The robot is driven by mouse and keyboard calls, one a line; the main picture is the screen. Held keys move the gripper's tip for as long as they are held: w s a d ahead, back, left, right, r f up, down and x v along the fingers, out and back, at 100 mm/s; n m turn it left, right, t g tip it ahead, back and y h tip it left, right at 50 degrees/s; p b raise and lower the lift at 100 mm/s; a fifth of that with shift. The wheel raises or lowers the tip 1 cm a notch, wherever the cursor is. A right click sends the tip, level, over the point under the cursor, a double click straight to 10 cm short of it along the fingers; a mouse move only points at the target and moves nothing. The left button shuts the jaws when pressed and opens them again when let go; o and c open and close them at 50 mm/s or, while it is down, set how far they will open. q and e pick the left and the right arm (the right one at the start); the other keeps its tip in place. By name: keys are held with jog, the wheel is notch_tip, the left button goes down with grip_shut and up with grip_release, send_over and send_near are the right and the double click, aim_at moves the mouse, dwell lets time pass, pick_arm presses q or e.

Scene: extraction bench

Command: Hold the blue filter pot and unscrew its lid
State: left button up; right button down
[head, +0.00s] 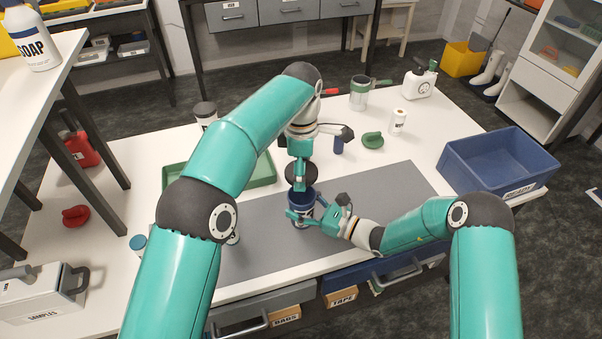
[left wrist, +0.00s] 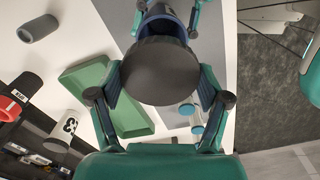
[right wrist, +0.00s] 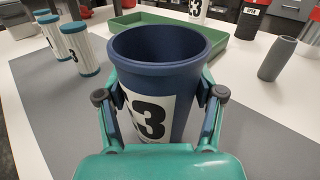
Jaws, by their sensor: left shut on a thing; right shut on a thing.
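The blue filter pot (head: 301,203) stands upright over the grey mat, its mouth open. It has a white label with a black 3 in the right wrist view (right wrist: 160,112). My right gripper (head: 307,215) is shut around the pot's side, one finger on each side. The dark round lid (left wrist: 162,70) is off the pot, between the fingers of my left gripper (left wrist: 160,98), which is shut on it. In the head view the lid (head: 302,172) is above and behind the pot's mouth, partly hidden by the left fingers.
A green tray (left wrist: 85,78) lies beside the mat (head: 385,190). Teal-capped white cartridges (right wrist: 78,45) stand at the mat's left. A blue crate (head: 480,177) is at the bench's right end. The mat's right part is clear.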

jog(key=shift+c, duration=0.3)
grip_release()
